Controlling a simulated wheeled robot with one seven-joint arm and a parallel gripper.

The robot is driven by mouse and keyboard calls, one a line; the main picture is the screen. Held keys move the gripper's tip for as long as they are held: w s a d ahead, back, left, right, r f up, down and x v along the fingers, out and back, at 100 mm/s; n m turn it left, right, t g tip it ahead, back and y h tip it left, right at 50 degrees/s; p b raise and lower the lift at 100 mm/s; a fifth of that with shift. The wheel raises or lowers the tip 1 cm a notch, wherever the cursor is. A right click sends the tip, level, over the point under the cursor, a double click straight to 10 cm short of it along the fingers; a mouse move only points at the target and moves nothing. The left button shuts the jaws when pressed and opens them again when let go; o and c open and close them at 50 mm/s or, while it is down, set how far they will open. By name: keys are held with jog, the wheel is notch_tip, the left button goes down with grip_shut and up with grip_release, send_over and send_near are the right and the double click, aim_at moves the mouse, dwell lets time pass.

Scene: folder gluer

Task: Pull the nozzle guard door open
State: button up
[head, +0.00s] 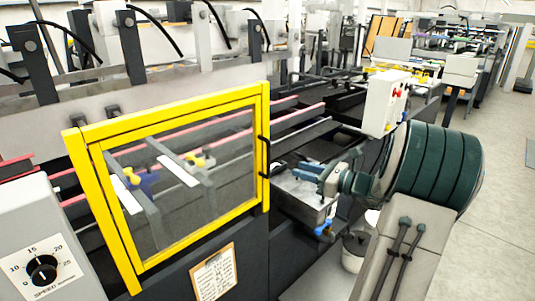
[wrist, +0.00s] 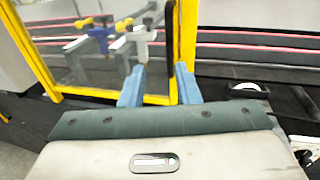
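The nozzle guard door (head: 180,119) is a clear pane in a yellow frame on the machine's side. It looks shut, though its edge gap is too small to judge. Its black handle (head: 264,156) is on the right upright. My gripper (head: 302,172) is to the right of the handle in the head view, with blue fingers pointing toward the door. In the wrist view my gripper (wrist: 160,76) has its fingers well apart, with nothing held between them. The handle (wrist: 181,80) shows there as a dark strip close to the right finger. Whether they touch is unclear.
A grey box with a speed dial (head: 42,270) stands at the left front. A clipboard sheet (head: 214,273) hangs below the door. A white control box (head: 384,103) and a bucket (head: 354,252) are to the right. Open floor lies at far right.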

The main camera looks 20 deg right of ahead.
jog(key=d, duration=0.1)
jog(key=p, duration=0.3)
send_over(268, 174)
jog(key=shift+w+d+r+m+t, duration=0.2)
jog(key=shift+w+m+t, duration=0.1)
jog(key=shift+w+m, duration=0.1)
jog(key=shift+s, duration=0.1)
jog(key=shift+b, duration=0.3)
grip_shut()
